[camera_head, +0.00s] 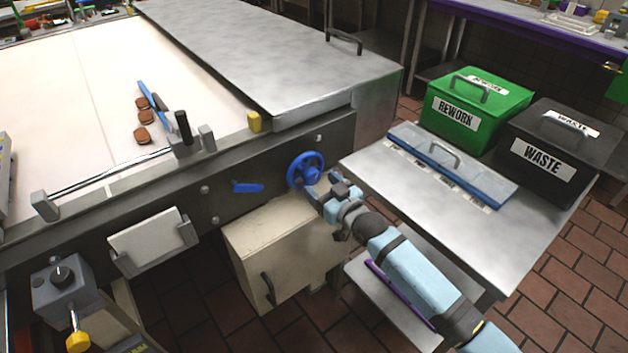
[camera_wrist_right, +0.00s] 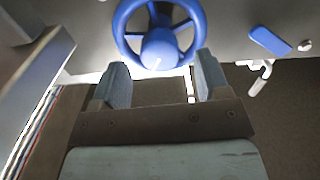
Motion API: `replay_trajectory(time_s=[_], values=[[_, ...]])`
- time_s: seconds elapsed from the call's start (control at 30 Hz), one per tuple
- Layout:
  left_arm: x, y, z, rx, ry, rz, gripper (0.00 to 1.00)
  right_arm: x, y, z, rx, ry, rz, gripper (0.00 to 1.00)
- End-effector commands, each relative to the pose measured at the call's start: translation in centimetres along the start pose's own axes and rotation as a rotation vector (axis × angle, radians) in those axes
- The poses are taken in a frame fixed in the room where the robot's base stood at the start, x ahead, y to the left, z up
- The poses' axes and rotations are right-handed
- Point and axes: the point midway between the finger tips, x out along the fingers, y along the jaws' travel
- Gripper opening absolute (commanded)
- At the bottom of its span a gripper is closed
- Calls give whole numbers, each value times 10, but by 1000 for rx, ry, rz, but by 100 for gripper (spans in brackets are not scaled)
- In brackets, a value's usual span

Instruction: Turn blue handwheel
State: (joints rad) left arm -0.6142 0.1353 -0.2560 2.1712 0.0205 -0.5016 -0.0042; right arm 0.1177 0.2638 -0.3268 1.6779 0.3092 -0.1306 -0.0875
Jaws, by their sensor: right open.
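The blue handwheel (camera_head: 306,170) is mounted on the dark front panel of the machine, right of the middle of the panel. My right gripper (camera_head: 324,196) is just below and to the right of it in the head view. In the right wrist view the handwheel (camera_wrist_right: 160,45) is straight ahead, its hub showing between the two fingertips. The right gripper (camera_wrist_right: 160,78) is open, with a finger on each side of the hub's lower part. I cannot tell whether the fingers touch the wheel. My left gripper is in neither view.
A blue lever (camera_head: 247,187) sits on the panel left of the wheel. A beige cabinet (camera_head: 283,250) is below.

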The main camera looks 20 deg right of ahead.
Motion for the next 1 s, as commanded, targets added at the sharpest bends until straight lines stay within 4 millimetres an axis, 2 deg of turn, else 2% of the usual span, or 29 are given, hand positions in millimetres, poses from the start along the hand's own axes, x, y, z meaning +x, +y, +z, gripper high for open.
replay_trajectory(time_s=[0.1, 0.23, 0.6, 0.67, 0.83, 1.0], values=[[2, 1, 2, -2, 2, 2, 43, 19, 0, 1, 0, 1, 0, 69], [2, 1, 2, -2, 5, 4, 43, 32, 0, 0, 0, 0, 0, 69], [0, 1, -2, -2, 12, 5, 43, 37, 0, 0, 1, 0, 0, 69], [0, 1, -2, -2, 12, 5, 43, 37, 0, 0, 1, 0, 0, 58], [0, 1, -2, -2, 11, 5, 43, 37, 0, 0, 1, 0, 0, 20], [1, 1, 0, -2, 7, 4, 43, 36, 0, 0, 5, 0, 0, 20]])
